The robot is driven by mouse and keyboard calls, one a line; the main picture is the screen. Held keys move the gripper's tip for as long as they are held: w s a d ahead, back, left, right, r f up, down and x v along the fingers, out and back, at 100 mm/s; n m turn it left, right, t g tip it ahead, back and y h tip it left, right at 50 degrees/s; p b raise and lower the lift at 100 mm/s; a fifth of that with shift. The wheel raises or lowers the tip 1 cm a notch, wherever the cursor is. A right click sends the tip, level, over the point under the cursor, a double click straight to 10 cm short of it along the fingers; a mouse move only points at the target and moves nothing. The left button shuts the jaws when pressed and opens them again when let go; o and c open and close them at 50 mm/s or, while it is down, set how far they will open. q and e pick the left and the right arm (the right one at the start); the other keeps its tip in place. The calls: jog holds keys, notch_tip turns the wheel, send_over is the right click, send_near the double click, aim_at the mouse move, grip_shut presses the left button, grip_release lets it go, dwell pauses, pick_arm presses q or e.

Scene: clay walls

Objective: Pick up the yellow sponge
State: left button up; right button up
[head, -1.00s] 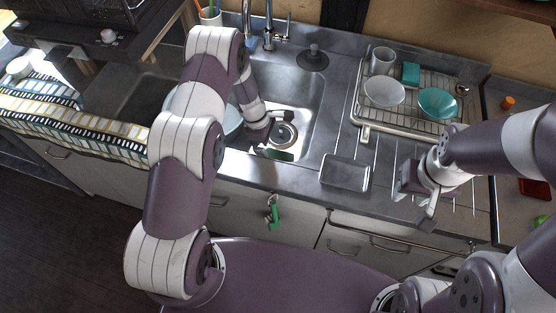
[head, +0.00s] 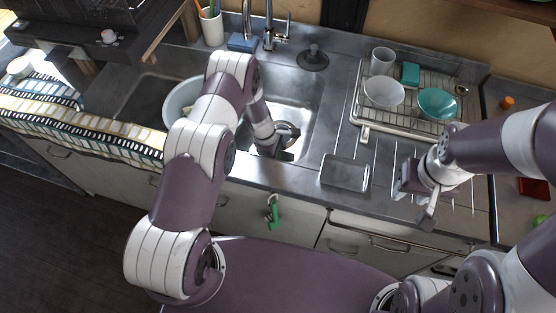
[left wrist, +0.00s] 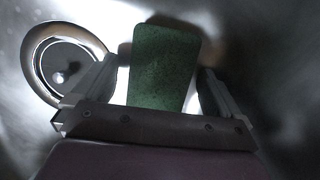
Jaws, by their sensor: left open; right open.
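A block with a dark green face (left wrist: 163,65) lies in the sink basin, between the open fingers of my left gripper (left wrist: 160,72) in the left wrist view. It looks like the sponge with its scouring side up; I cannot make out yellow on it. In the head view a sliver of green (head: 287,156) shows at the basin's front wall, mostly hidden by my left gripper (head: 276,148). Whether the fingers touch it I cannot tell. My right gripper (head: 413,190) is open and empty over the counter right of the sink.
The drain (left wrist: 62,72) is beside the block. A pale bowl (head: 181,100) stands in the sink, left of my left arm. A blue sponge (head: 243,42) lies by the faucet (head: 268,25).

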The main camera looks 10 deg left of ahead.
pick_arm(q)
jog(key=shift+f, duration=0.15)
dwell(0.3)
jog(key=c, duration=1.1)
jog(key=shift+o, duration=0.2)
